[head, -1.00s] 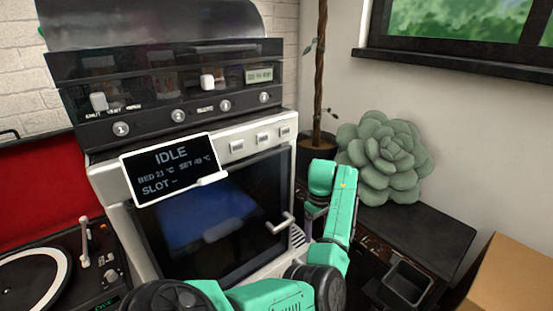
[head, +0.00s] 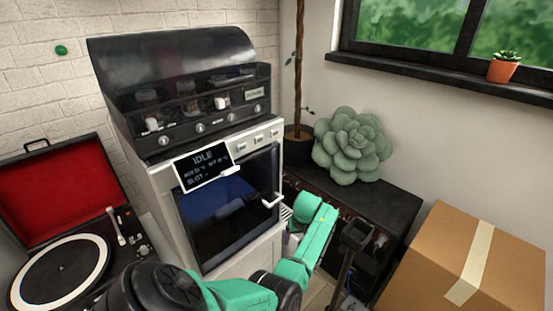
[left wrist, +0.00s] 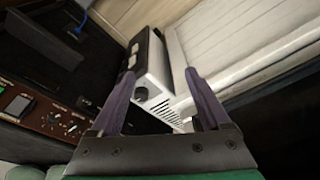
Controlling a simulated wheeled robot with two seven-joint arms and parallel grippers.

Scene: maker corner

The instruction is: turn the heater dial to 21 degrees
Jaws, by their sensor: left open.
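In the left wrist view a white heater (left wrist: 155,66) with dark vent slots shows between my fingers. A round black dial (left wrist: 141,93) sits on its face, nearer the left finger; its setting is too small to read. My left gripper (left wrist: 160,76) is open and empty, with its purple-grey fingers pointing towards the heater. I cannot tell how far the fingertips are from the dial. In the head view my green left wrist is low beside the black cabinet, with the fingers mostly hidden. My right gripper is not in view.
The black-and-white machine (head: 222,228) with an IDLE display (head: 203,168) and a protruding door handle (head: 271,201) stands left of my wrist. A cardboard box (head: 430,255) stands at right, a record player (head: 65,272) at left.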

